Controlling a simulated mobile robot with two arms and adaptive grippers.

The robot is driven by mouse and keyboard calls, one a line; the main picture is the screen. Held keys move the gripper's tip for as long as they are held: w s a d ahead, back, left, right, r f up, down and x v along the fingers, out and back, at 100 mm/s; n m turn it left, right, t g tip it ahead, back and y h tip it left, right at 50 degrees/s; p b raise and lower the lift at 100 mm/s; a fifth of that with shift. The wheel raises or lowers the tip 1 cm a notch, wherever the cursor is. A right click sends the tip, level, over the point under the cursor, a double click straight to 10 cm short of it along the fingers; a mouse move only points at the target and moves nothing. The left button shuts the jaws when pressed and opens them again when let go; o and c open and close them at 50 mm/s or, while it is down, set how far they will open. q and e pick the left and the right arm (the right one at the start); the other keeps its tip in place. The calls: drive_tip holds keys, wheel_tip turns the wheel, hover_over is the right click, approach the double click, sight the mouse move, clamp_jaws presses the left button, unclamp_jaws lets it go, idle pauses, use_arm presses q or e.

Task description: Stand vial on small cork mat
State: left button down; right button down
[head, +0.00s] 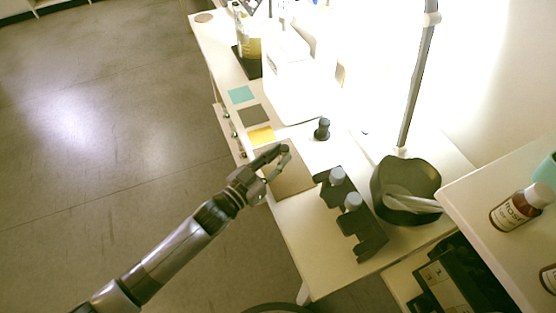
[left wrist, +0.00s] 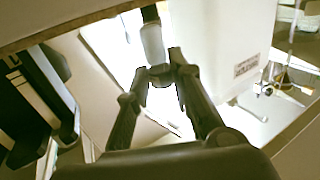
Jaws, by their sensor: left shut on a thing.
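My left gripper (head: 283,158) is over the tan board (head: 292,181) near the table's front edge. In the left wrist view its fingers (left wrist: 161,76) are closed around the lower end of a slim pale grey vial (left wrist: 152,43) with a dark part beyond it. In the head view the held vial is hard to make out at the fingertips. A small round tan mat (head: 204,17), which looks like cork, lies at the table's far left corner. My right gripper is not in view.
A black rack (head: 366,240) holds two grey-capped vials (head: 337,176). A dark vial (head: 322,129) stands behind the board. A black mortar (head: 390,185), teal (head: 240,94) and yellow (head: 261,136) squares, and a white box (head: 300,90) share the table. Labelled bottles (head: 517,209) stand on the right shelf.

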use_arm(q)
drive_tip(key=shift+f, duration=0.7)
drive_tip(key=shift+f, duration=0.2)
drive_tip(key=c, duration=1.4)
unclamp_jaws()
drive_tip(key=shift+c, duration=0.2)
